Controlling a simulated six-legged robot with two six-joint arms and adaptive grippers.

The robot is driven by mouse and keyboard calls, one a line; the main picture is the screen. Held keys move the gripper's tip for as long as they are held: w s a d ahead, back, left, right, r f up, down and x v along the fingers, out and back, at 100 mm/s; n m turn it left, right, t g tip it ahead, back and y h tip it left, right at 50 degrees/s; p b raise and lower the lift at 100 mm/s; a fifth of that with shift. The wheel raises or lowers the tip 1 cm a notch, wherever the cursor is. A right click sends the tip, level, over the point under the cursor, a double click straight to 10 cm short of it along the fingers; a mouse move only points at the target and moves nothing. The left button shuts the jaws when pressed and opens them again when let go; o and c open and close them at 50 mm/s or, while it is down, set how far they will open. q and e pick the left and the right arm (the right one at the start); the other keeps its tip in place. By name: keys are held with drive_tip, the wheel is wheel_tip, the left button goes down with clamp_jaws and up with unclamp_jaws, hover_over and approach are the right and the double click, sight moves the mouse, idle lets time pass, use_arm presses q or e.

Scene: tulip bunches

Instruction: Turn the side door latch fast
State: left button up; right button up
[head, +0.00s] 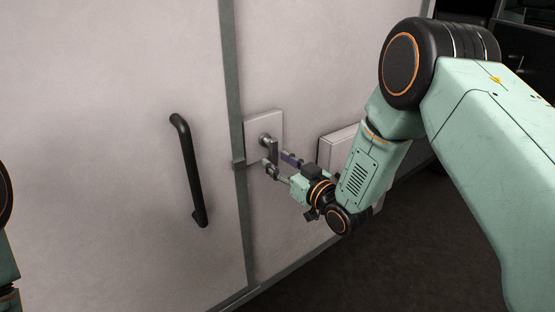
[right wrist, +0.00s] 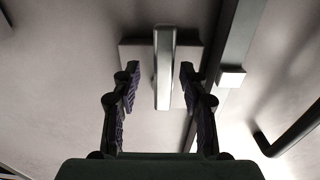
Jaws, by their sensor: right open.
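The side door latch has a grey metal lever (head: 271,152) on a pale square plate (head: 251,126), right of the door seam. The lever hangs down from its pivot. My right gripper (head: 279,165) is open at the lever's lower end. In the right wrist view the lever (right wrist: 164,75) lies between the two open fingertips (right wrist: 160,77), with a gap on each side. The plate (right wrist: 136,52) shows behind it. Only part of my left arm shows at the left edge of the head view; its gripper is out of view.
A black bar handle (head: 187,170) is fixed on the door panel left of the seam; it also shows in the right wrist view (right wrist: 290,130). A small grey catch (head: 238,164) sits on the seam strip. A pale box (head: 336,146) juts from the wall close to my right wrist.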

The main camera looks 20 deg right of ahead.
drive_tip(key=shift+w+a+f, duration=0.2)
drive_tip(key=shift+w+a, duration=0.6)
drive_tip(key=shift+w, duration=0.3)
drive_tip(key=shift+s+d+r, duration=0.1)
drive_tip(key=shift+s+d, duration=0.1)
drive_tip(key=shift+d, duration=0.1)
drive_tip(key=shift+c, duration=0.3)
drive_tip(key=shift+s+d, duration=0.1)
drive_tip(key=shift+s, duration=0.05)
drive_tip(key=shift+c, duration=0.7)
drive_tip(key=shift+w+a, duration=0.2)
drive_tip(key=shift+a, duration=0.05)
drive_tip(key=c, duration=0.4)
drive_tip(key=shift+d, duration=0.15)
clamp_jaws()
